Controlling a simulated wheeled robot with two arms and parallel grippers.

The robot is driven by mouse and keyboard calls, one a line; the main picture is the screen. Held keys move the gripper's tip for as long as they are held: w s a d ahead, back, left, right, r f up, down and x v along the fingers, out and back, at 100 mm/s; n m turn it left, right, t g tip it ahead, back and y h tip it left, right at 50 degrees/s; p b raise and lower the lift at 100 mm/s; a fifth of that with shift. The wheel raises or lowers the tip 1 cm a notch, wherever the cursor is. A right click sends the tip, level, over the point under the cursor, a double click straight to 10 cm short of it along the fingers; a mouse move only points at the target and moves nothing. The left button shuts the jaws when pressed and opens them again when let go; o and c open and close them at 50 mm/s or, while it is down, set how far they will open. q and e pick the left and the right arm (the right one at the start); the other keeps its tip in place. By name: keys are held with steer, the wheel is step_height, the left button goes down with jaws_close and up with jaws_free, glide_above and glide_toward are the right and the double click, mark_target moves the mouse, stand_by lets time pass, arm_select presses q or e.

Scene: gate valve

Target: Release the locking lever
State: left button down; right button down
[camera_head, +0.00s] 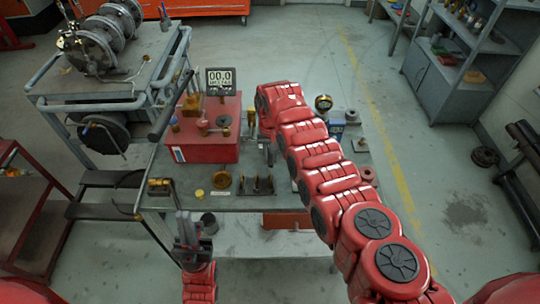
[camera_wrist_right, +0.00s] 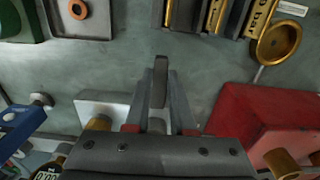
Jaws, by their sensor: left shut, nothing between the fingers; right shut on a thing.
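My right gripper (camera_wrist_right: 158,98) is shut on a narrow grey bar (camera_wrist_right: 160,78), which looks like the locking lever and shows between the fingers in the wrist view. In the head view the right gripper (camera_head: 268,150) reaches down over the bench, partly hidden by my red arm, and the bar cannot be made out there. A pale block (camera_wrist_right: 102,106) with a brass part lies just left of the fingers in the wrist view. My left gripper (camera_head: 190,240) is shut and empty, low in front of the bench's front edge.
A red box (camera_head: 208,128) with fittings and a display (camera_head: 221,81) reading 00.0 stands left of my right gripper. A brass wheel (camera_head: 221,181) and a rack of tools (camera_head: 257,186) lie on the bench (camera_head: 190,195) in front. A gauge (camera_head: 323,103) is at the right.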

mark_target(271, 159)
steer(key=c, duration=0.8)
jaws_free()
steer(key=shift+o, duration=0.2)
step_height(271, 159, up, 18)
steer(key=b, duration=0.2)
steer(key=shift+f+b, duration=0.25)
steer(key=shift+b, duration=0.15)
